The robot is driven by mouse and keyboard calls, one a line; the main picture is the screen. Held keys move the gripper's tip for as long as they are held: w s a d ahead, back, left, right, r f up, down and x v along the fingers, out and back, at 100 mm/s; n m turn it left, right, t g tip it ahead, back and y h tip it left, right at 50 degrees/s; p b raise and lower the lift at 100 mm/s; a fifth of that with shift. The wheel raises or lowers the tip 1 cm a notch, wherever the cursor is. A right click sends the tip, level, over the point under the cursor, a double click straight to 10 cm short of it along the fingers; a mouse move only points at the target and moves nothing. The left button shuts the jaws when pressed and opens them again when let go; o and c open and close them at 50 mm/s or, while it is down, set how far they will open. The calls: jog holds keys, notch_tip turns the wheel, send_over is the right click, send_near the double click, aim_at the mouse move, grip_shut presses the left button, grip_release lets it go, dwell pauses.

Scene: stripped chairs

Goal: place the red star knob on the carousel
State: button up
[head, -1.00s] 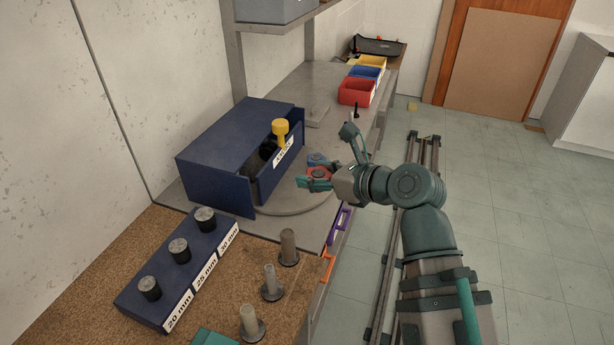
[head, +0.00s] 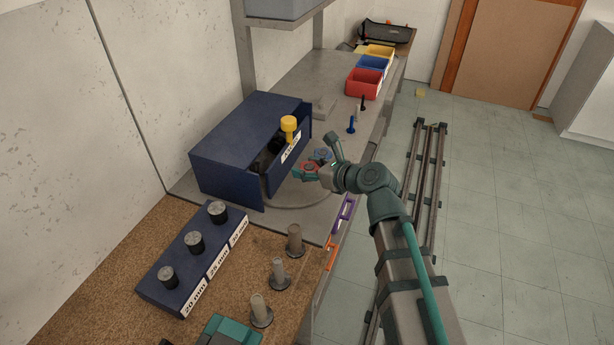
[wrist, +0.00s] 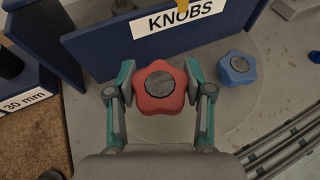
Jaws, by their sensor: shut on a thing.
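The red star knob (wrist: 160,87), with a grey round top, sits between the fingers of my gripper (wrist: 158,92), which is shut on it. In the head view my gripper (head: 306,173) and the red knob (head: 310,167) are over the round grey carousel (head: 292,198), in front of the dark blue box. The carousel's bare surface also shows in the wrist view (wrist: 238,108). I cannot tell whether the red knob touches it. A blue star knob (wrist: 237,68) rests on the carousel to the right of the red one, apart from it.
A blue block with black plugs (head: 194,242) and several grey pegs (head: 295,241) stand nearer. Red bin (head: 364,83) and blue bolt (head: 351,124) are farther back.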

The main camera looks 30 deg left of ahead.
aim_at(308, 187)
jog(key=shift+w+a+f, duration=0.2)
jog(key=shift+a+f, duration=0.05)
jog(key=shift+f, duration=0.15)
jog(key=shift+w+a+f, duration=0.1)
jog(key=shift+f, duration=1.6)
jog(key=o, duration=1.1)
jog(key=shift+f, duration=0.15)
jog(key=shift+o, duration=0.2)
jog(key=shift+d+r, duration=0.2)
jog(key=shift+r, duration=0.05)
jog(key=v, duration=1.1)
jog(key=shift+d, duration=0.25)
